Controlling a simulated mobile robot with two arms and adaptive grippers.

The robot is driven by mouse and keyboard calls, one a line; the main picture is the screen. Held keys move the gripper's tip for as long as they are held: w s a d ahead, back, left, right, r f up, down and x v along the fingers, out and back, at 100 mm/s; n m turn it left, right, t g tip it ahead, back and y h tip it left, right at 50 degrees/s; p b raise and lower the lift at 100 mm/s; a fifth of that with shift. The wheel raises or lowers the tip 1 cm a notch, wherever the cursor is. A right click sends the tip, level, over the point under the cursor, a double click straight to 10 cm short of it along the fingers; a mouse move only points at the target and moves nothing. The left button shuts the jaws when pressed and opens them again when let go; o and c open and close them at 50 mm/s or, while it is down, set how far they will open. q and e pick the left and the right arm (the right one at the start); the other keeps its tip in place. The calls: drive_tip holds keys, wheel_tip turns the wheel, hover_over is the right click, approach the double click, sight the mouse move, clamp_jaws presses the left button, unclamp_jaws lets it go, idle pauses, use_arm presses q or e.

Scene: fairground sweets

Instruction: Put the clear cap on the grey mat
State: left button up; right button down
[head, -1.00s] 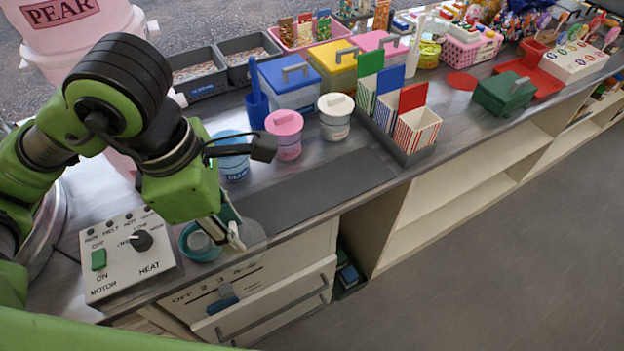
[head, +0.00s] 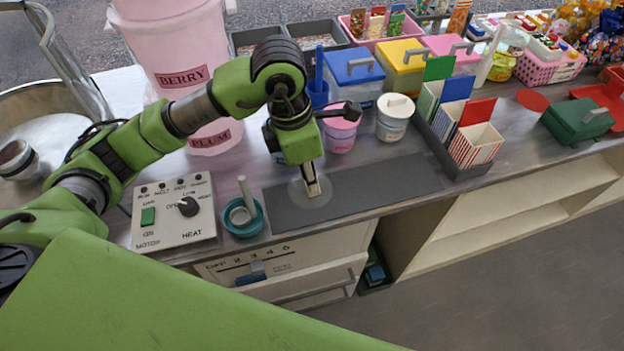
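The clear cap (head: 298,197) is a round, see-through disc over the left part of the dark grey mat (head: 390,183). My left gripper (head: 313,190) points down at the middle of the cap, its narrow fingers close together on it. I cannot tell whether the cap touches the mat or hangs just above it. The rest of the mat, to the right, is bare. My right gripper is not in view.
A teal bowl with a pale stick (head: 243,215) and the control box (head: 173,212) stand left of the mat. Lidded pink (head: 341,134) and white (head: 394,118) tubs stand behind it. A holder of striped boxes (head: 470,145) is at its right end.

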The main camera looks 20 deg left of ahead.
use_arm(q)
drive_tip(key=shift+w+f, duration=0.45)
drive_tip(key=shift+f, duration=0.05)
drive_tip(key=f+p, duration=0.1)
drive_tip(key=f, duration=0.2)
drive_tip(key=shift+w+f, duration=0.1)
drive_tip(key=shift+w, duration=0.1)
drive_tip(key=shift+f, duration=0.2)
drive_tip(key=shift+f, duration=0.1)
drive_tip(key=shift+f, duration=0.15)
drive_tip(key=o, duration=1.1)
